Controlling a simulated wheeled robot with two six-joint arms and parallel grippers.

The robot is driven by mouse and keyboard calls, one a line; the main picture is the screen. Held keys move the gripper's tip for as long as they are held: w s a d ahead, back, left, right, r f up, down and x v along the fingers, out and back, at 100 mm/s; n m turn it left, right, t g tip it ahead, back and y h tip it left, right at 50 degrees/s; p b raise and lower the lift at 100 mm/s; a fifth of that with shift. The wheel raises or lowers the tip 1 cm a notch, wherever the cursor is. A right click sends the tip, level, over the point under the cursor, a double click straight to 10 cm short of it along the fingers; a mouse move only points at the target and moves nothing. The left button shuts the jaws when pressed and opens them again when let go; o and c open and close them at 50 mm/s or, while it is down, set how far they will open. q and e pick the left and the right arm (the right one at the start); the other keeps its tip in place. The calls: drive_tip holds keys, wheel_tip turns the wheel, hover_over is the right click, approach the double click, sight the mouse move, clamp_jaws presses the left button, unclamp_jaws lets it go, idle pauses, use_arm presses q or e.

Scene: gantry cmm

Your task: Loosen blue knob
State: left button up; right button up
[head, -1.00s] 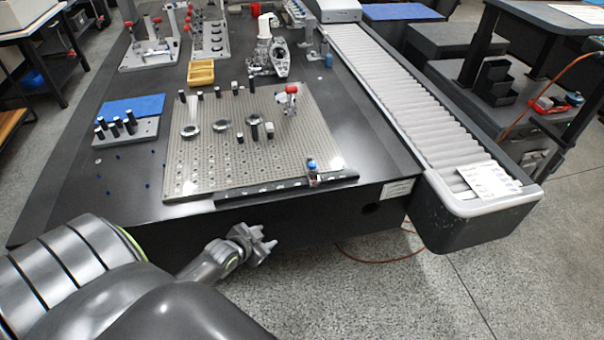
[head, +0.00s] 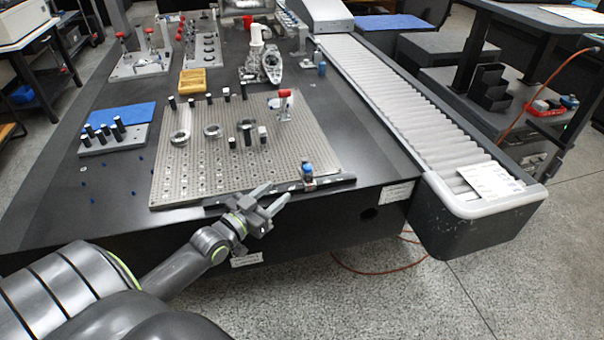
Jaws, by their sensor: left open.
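The blue knob (head: 307,169) sits on top of a small clamp at the front right edge of the perforated fixture plate (head: 215,160). The clamp stands by a dark rail (head: 335,182) along the plate's front edge. My left gripper (head: 276,198) is open and empty, in front of the plate's front edge. Its fingers point right and slightly away, towards the knob, with a gap between them and the knob. My right gripper is not in view.
The plate carries ring gauges (head: 181,137), black posts and a red-topped clamp (head: 285,100). A roller conveyor (head: 420,110) runs along the right. A block with black pins (head: 115,140) and a yellow tray (head: 193,81) stand further left and back.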

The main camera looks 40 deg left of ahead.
sight(305, 169)
use_arm(q)
drive_tip(key=w, duration=0.3)
drive_tip(key=w+b, duration=0.1)
drive_tip(key=w, duration=0.2)
drive_tip(key=w+b, duration=0.1)
drive_tip(key=w, duration=0.3)
drive_tip(key=shift+w+d+f, duration=0.1)
drive_tip(key=shift+d, duration=0.3)
drive_tip(key=shift+w+b, duration=0.3)
drive_tip(key=shift+w, duration=0.3)
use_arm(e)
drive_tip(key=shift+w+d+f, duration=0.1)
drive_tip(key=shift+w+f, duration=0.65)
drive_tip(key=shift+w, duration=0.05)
use_arm(q)
drive_tip(key=shift+c, duration=0.2)
clamp_jaws()
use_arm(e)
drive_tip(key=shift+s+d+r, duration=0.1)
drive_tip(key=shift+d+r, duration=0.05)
